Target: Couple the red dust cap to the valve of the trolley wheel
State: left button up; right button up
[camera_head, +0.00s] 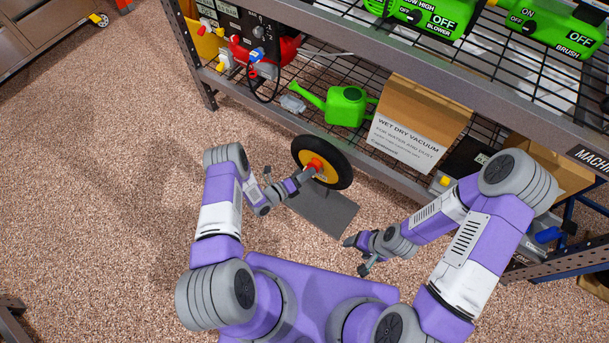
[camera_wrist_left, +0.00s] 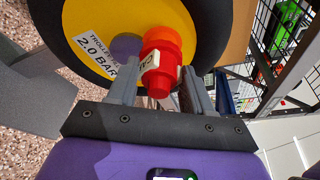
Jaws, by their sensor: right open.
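The trolley wheel (camera_head: 341,178), with a black tyre and yellow disc, stands upright by a grey plate; its yellow face (camera_wrist_left: 85,22) with a "2.0 BAR" label fills the top of the left wrist view. The red dust cap (camera_wrist_left: 151,79) is between the fingers of my left gripper (camera_wrist_left: 158,82), which look closed against its sides. The cap points at the wheel's orange-red centre (camera_wrist_left: 168,37). The valve is hidden behind the cap, so I cannot tell whether they touch. My left gripper (camera_head: 305,174) is at the wheel's hub. My right gripper (camera_head: 354,256) is open and empty, apart from the wheel.
The grey plate (camera_head: 325,212) lies on the carpet between my arms. A steel shelf behind the wheel holds a green watering can (camera_head: 346,106) and a cardboard vacuum box (camera_head: 413,125). The shelf's front beam (camera_head: 375,65) runs above.

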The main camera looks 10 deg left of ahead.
pick_arm(q)
jog(key=shift+o, duration=1.3)
jog(key=shift+s+a, duration=0.1)
jog(key=p+v, duration=0.2)
jog(key=v, duration=0.5)
jog(key=shift+s, duration=0.1)
